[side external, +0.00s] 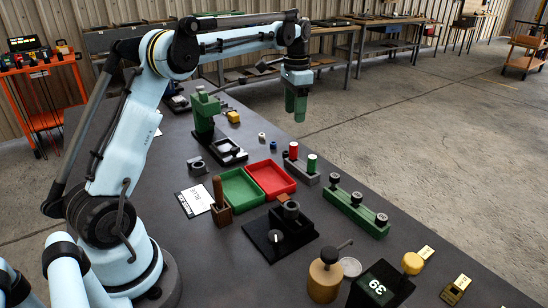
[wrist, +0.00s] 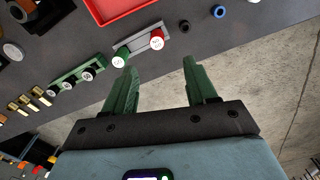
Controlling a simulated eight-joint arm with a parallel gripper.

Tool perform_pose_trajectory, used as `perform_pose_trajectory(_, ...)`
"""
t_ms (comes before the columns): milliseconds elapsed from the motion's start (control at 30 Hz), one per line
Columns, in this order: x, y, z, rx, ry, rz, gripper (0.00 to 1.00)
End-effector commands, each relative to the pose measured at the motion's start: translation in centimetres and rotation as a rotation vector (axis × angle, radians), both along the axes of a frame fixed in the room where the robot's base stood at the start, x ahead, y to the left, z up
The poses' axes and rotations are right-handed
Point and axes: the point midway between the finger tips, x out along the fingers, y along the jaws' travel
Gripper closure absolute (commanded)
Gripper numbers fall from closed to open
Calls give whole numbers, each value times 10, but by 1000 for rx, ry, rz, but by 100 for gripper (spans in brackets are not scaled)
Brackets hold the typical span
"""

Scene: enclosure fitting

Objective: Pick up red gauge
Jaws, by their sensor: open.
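The red gauge (side external: 293,151) is a small red cylinder with a pale top. It stands upright in a grey holder (side external: 301,170), beside a green gauge (side external: 311,163). In the wrist view the red gauge (wrist: 157,40) is at the right end of the holder (wrist: 140,46) and the green gauge (wrist: 119,62) at the left end. My gripper (side external: 296,119) has green fingers that point down, well above the table and the holder. In the wrist view my gripper (wrist: 160,65) is open with nothing between its fingers, and the red gauge lies beyond the gap.
A red tray (side external: 271,178) and a green tray (side external: 241,188) lie left of the holder. A green rack (side external: 356,212) with several black-and-white knobs stands in front. Small black and blue rings (wrist: 220,12) lie nearby. The table edge runs close behind the holder.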

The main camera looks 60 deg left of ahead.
Motion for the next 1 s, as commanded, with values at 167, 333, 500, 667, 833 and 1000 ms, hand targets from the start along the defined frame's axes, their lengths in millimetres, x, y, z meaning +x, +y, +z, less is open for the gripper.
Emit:
perform_pose_trajectory(167,0,0,-25,0,0,0,43)
perform_pose_trajectory(333,0,0,-51,0,-1,1,43)
perform_pose_trajectory(500,0,-1,-63,1,-1,1,43)
perform_pose_trajectory(667,-1,-2,-74,1,-1,1,43)
perform_pose_trajectory(833,-3,-5,-97,1,-1,1,43)
perform_pose_trajectory(1000,-3,-5,-114,1,-1,1,43)
